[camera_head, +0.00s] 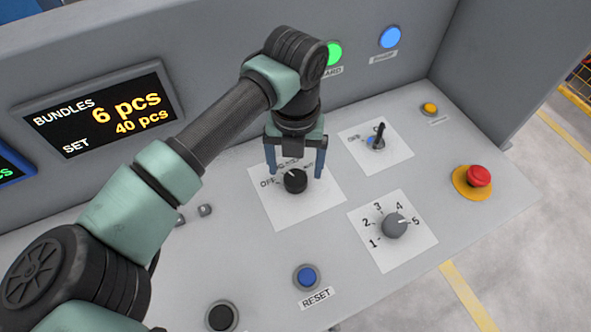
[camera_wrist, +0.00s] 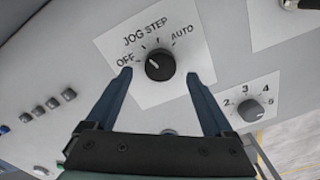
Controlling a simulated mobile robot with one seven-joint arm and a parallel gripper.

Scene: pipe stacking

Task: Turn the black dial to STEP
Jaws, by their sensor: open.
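The black dial (camera_head: 295,181) sits on a white plate on the sloping grey panel. In the wrist view the dial (camera_wrist: 160,65) has the labels OFF, JOG, STEP and AUTO around its upper side. Its white mark is on the left and points towards OFF. My gripper (camera_head: 296,174) is open above the dial, with one blue finger on each side. In the wrist view my gripper (camera_wrist: 159,74) has its fingertips to the left and right of the dial, with visible gaps. I cannot tell their exact height over the panel.
A grey numbered dial (camera_head: 395,226) is at lower right, and a small black lever switch (camera_head: 378,138) is at upper right. A red emergency button (camera_head: 478,177), a blue RESET button (camera_head: 306,277) and a display (camera_head: 100,112) are farther off.

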